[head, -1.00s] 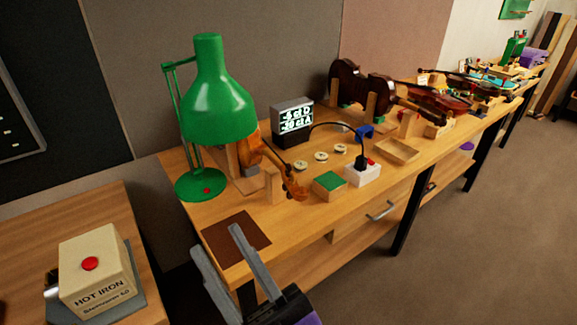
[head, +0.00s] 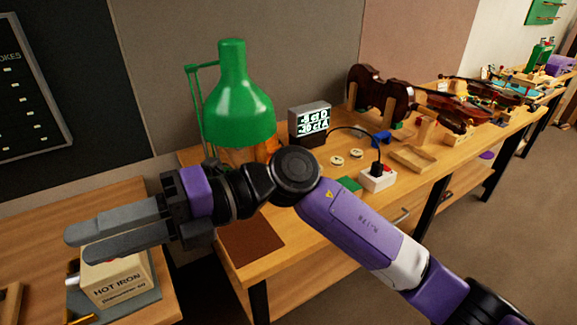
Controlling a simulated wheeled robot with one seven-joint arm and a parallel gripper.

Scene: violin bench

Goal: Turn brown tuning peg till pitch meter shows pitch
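The pitch meter (head: 310,122) is a grey box with a lit display at the back of the bench. Its two lines are small and seem to read "-5 ct D" and "-20 ct A". The orange-brown violin (head: 270,148) beside the green lamp is mostly hidden behind my arm. Its scroll and the brown tuning peg are hidden. My gripper (head: 77,243) points left, over the hot iron box and well away from the violin. Its two grey fingers look apart, with nothing seen between them.
The green lamp (head: 238,100) stands at the bench's left end. The hot iron box (head: 118,283) sits on the side table below my gripper. A brown mat (head: 250,243) is bare.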

